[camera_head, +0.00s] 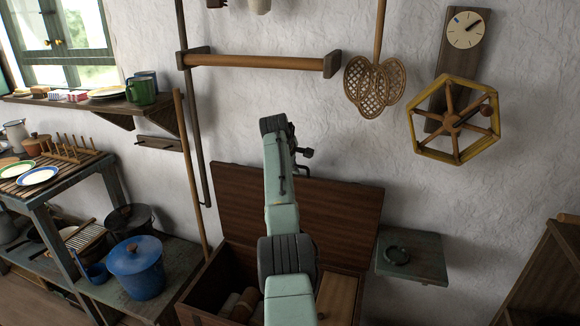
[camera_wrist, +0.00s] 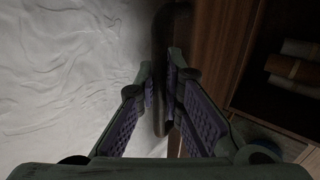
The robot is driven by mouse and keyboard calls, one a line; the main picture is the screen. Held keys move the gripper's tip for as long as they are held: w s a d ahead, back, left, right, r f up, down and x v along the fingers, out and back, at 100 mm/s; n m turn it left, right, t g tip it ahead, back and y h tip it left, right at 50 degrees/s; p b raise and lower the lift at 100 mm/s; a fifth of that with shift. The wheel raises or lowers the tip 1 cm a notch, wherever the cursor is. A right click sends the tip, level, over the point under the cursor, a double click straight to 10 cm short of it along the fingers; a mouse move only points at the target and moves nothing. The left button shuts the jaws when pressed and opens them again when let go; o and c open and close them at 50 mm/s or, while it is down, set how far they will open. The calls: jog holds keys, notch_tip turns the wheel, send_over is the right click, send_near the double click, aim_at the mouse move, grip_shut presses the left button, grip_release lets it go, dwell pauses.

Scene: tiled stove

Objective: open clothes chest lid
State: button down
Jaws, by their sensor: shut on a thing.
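The wooden clothes chest (camera_head: 203,291) stands on the floor against the wall. Its brown lid (camera_head: 235,200) is raised and stands nearly upright near the wall, so the chest is open. In the wrist view, the lid (camera_wrist: 209,50) runs along the right of the fingers. My gripper (camera_wrist: 162,78) is shut on a dark, narrow bar (camera_wrist: 159,112), apparently the lid's handle. My arm covers the middle of the lid and chest in the head view, and my gripper is mostly hidden there.
Rolled cloths (camera_wrist: 293,68) lie inside the chest. A blue lidded pot (camera_head: 136,267) stands on a low shelf to the left. A small green wall shelf (camera_head: 425,262) is close to the lid's right. A wooden rail (camera_head: 255,62) and a yellow wheel (camera_head: 417,124) hang above.

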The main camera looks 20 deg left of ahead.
jog(key=shift+f, duration=0.1)
jog(key=c, duration=1.7)
grip_release()
jog(key=shift+s, duration=0.1)
jog(key=v, duration=1.2)
